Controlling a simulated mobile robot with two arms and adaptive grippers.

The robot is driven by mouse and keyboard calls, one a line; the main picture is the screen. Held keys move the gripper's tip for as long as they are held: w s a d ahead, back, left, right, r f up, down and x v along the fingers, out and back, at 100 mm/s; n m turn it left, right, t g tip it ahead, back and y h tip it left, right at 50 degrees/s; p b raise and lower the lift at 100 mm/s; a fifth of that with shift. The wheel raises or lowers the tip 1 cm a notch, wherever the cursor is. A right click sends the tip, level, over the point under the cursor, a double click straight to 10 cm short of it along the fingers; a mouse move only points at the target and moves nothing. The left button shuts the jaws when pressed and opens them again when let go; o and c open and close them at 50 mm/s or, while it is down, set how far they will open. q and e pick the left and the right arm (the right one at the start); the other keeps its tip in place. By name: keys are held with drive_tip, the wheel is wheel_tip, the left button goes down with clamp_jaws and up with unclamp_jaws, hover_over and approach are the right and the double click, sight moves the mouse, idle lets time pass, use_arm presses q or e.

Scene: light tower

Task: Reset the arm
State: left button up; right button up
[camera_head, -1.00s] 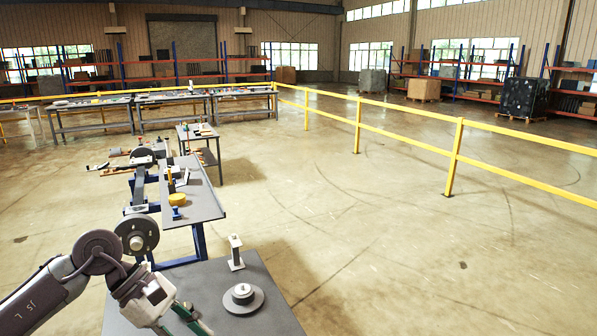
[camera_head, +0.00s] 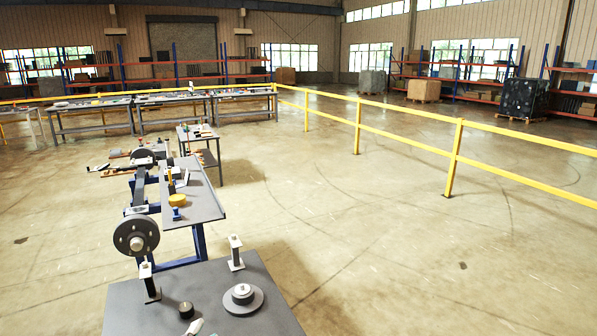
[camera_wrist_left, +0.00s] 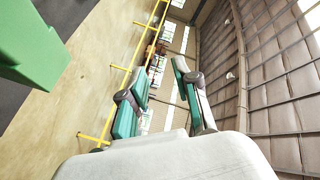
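My left gripper (camera_wrist_left: 164,68) shows in the left wrist view with its two green and grey fingers apart and nothing between them. In the head view the left arm no longer shows over the table. A small pale, greenish piece (camera_head: 195,327) shows at the bottom edge there; I cannot tell whether it is a gripper part or a separate item. My right gripper is in neither view.
The near grey table (camera_head: 140,308) holds a round disc with a hub (camera_head: 243,296), two upright metal posts (camera_head: 235,253) (camera_head: 150,282) and a small dark cylinder (camera_head: 186,310). A wheel-like disc (camera_head: 136,236) stands behind. Yellow rails (camera_head: 455,160) border open floor.

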use_arm(q)
drive_tip(key=s+a+f+n+g+y, duration=0.25)
drive_tip(key=s+f+n+g, duration=0.95)
drive_tip(key=s+f, duration=1.1)
drive_tip(key=s+f+m+g+b, duration=0.25)
drive_tip(key=f+b, duration=1.05)
drive_tip(key=f, duration=2.3)
drive_tip(key=s+a+f+g+b, duration=0.1)
drive_tip(key=s+f+b, duration=0.3)
drive_tip(key=s+f, duration=0.4)
drive_tip(key=s+a+f+b, duration=0.2)
drive_tip(key=s+f+b, duration=0.3)
drive_tip(key=s+f, duration=0.4)
wheel_tip(320, 180, down, 7)
drive_tip(key=shift+a+f+g+h, duration=0.15)
drive_tip(key=shift+f+g+h, duration=0.05)
drive_tip(key=shift+g+h, duration=0.15)
